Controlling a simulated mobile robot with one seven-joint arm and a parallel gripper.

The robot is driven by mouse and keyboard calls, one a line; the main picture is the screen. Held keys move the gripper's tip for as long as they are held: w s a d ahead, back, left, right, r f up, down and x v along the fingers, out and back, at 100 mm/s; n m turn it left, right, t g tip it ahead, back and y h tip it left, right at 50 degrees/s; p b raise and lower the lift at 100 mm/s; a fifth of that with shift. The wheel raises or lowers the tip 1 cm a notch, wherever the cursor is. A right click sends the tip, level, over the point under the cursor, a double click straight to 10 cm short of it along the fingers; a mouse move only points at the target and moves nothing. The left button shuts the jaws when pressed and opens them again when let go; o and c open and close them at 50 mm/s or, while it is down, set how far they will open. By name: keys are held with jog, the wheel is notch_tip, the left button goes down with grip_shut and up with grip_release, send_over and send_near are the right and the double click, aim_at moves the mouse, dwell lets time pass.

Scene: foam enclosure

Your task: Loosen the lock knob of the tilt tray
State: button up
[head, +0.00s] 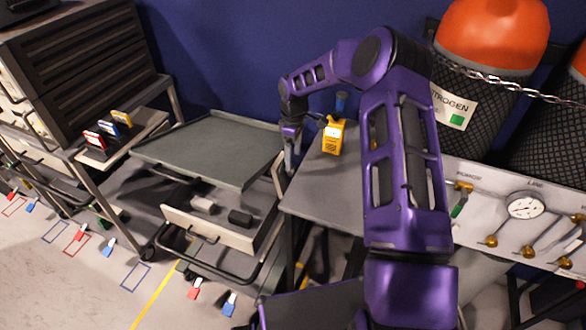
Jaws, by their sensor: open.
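A flat grey-green tray (210,145) with a raised rim lies on top of a trolley left of centre, and I take it to be the tilt tray. My gripper (291,160) points down at the tray's right edge, in the gap between it and the grey table to the right. It is open, and nothing shows between its fingers. I cannot make out the lock knob; it may be hidden behind or below my gripper at the tray's side. Contact between gripper and tray cannot be told.
A drawer (208,226) with small dark and light blocks stands open below the tray. A yellow device (333,137) stands on the grey table (315,185) close right of my gripper. A gauge panel (520,210) and chained orange-topped cylinders (490,35) are at right.

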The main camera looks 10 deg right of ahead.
aim_at(293, 166)
notch_tip(293, 166, down, 6)
jog(key=shift+r, duration=0.1)
grip_shut()
dwell(0.5)
